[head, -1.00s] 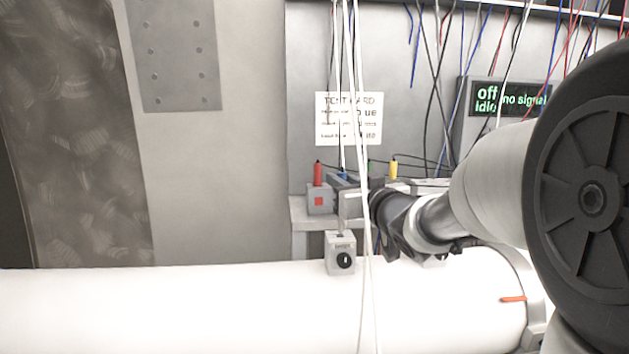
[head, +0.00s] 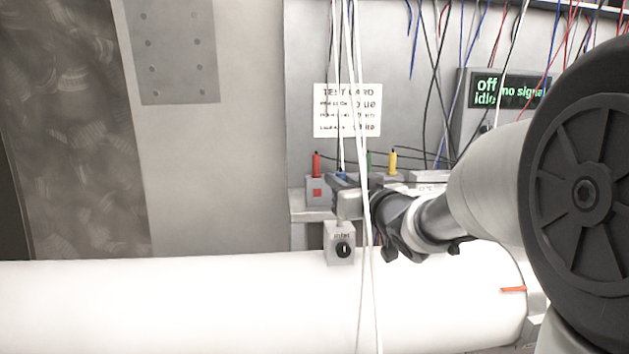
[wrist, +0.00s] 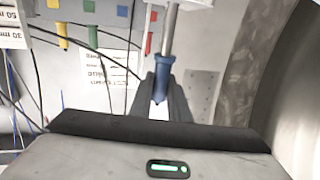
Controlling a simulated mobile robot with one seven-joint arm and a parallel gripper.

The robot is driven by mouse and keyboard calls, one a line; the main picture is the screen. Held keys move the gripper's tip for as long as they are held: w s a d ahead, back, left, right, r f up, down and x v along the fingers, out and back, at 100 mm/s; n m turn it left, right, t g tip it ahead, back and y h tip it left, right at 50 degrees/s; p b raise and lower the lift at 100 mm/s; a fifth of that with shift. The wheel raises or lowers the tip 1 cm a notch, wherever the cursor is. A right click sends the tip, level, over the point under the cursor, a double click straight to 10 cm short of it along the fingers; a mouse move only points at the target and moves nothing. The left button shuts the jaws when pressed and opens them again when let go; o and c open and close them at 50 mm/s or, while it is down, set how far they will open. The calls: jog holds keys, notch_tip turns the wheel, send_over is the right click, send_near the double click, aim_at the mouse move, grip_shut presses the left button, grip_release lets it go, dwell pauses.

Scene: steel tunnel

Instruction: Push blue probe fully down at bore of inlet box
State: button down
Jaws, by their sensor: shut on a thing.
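The inlet box (head: 340,250) is a small grey box with a black round knob on its front, on top of the white pipe. My gripper (head: 347,203) is just above it, shut on the blue probe (head: 341,177). In the wrist view, which is upside down, the blue handle (wrist: 162,84) is between my dark fingers (wrist: 162,98). Its metal rod (wrist: 171,35) runs to the inlet box at the top edge. A length of bare rod shows between handle and box. The bore itself is hidden.
Red (head: 316,165), green (head: 369,163) and yellow (head: 392,163) probes stand in a holder behind. White cables (head: 357,120) hang in front of the gripper. A test card (head: 347,110) and a screen reading off, idle, no signal (head: 509,90) are behind.

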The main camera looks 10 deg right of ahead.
jog(key=shift+f+b, duration=1.85)
jog(key=shift+f, duration=0.4)
jog(key=c, duration=1.6)
grip_release()
jog(key=shift+s, duration=0.1)
